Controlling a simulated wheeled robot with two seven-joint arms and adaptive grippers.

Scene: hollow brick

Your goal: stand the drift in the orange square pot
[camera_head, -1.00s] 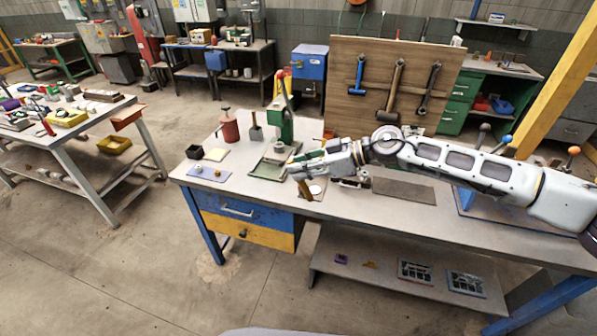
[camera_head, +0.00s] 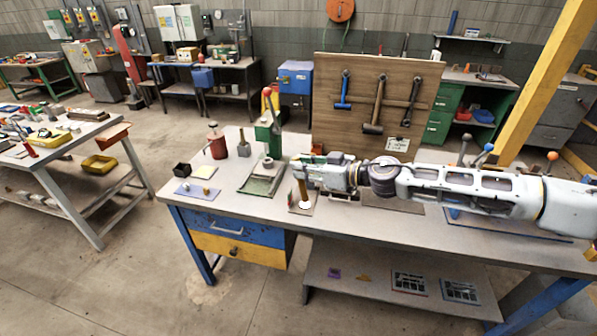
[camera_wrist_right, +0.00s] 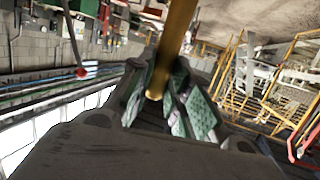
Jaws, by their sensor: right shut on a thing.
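The drift is a brass-coloured rod (camera_head: 303,190). My right gripper (camera_head: 301,174) is shut on it, and the rod points down, close to upright, over a small dark mat. In the right wrist view the rod (camera_wrist_right: 176,42) runs between the green-padded fingers (camera_wrist_right: 160,95). I cannot clearly make out the orange square pot now; my right gripper and wrist cover the area by the tool board. I cannot tell whether the rod's lower end touches anything. My left gripper is not in view.
The tool board (camera_head: 365,105) rises behind.

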